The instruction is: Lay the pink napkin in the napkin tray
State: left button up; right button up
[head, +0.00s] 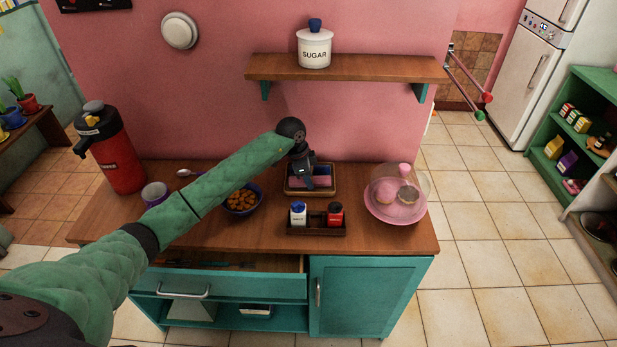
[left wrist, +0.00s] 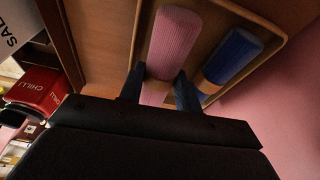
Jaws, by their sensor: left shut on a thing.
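The pink napkin (left wrist: 173,45), rolled in a tan ring, lies between the fingers of my left gripper (left wrist: 160,90) in the left wrist view. The gripper is shut on it. The napkin is within the rim of the wooden napkin tray (left wrist: 283,42), beside a rolled blue napkin (left wrist: 232,58). I cannot tell whether it touches the tray floor. In the head view my left gripper (head: 309,183) points down over the tray (head: 312,193), partly hiding the napkins. My right gripper is not in view.
A condiment caddy (head: 317,230) with salt and chilli stands in front of the tray. A bowl of brown food (head: 241,201) is left, a pink cake plate (head: 397,210) right. A shelf (head: 345,69) with a sugar jar (head: 314,46) hangs above. The drawer (head: 222,283) is partly open.

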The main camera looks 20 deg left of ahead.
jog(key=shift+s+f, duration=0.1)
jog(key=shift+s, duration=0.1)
pick_arm(q)
jog(key=o, duration=1.1)
jog(key=shift+c, duration=0.2)
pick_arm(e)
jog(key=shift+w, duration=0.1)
pick_arm(q)
jog(key=shift+a+r, duration=0.1)
jog(key=shift+r, duration=0.2)
jog(key=b+v, duration=0.3)
jog(key=v, duration=0.2)
jog(key=shift+a+r, duration=0.1)
jog(key=shift+r, duration=0.05)
jog(key=shift+v, duration=0.95)
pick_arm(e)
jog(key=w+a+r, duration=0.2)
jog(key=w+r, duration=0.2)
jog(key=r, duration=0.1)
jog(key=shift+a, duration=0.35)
